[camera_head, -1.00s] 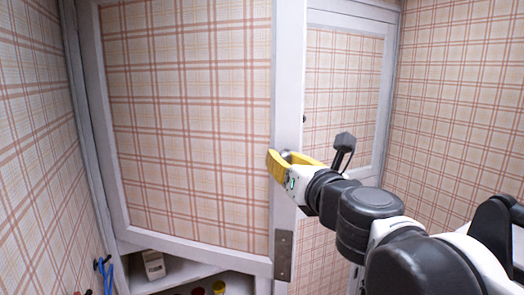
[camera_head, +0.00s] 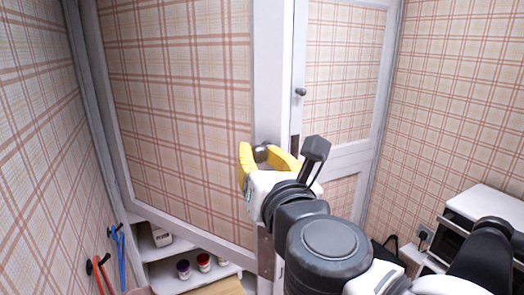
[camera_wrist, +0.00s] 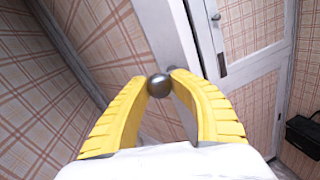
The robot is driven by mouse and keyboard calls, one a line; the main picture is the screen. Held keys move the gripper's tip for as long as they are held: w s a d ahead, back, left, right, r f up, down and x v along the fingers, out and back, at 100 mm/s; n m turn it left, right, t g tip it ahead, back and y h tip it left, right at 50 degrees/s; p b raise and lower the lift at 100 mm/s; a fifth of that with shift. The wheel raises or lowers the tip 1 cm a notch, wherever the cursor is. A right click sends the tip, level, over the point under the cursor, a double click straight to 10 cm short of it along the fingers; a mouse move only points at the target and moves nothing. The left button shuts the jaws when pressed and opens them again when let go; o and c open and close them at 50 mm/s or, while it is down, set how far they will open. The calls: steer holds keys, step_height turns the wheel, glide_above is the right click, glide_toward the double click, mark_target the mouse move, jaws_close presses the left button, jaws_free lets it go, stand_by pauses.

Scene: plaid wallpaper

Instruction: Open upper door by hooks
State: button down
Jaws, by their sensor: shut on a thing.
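The upper door (camera_head: 180,120) is a large white-framed plaid panel on the left. It stands swung outward at an angle, its right stile nearest me. A round dark metal knob (camera_head: 261,153) sits on that stile, and it also shows in the wrist view (camera_wrist: 159,85). My gripper (camera_head: 267,156) has yellow ribbed fingers that close on the knob from both sides. Their tips touch it in the wrist view. The inside of the cupboard behind the door is mostly hidden.
Below the door are open white shelves with small jars (camera_head: 203,262) and a pale carton (camera_head: 161,235). Blue and orange-red handled tools (camera_head: 118,250) hang on the left wall. Another white-framed plaid door (camera_head: 345,75) stands right of the knob. A microwave-like appliance (camera_head: 458,237) is at the right.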

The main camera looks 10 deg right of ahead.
steer(key=shift+f, duration=0.2)
steer(key=c, duration=1.1)
jaws_free()
steer(key=shift+w, duration=0.1)
steer(key=shift+r, duration=0.2)
step_height(320, 180, up, 10)
steer(key=shift+f, duration=0.1)
steer(key=shift+f, duration=0.1)
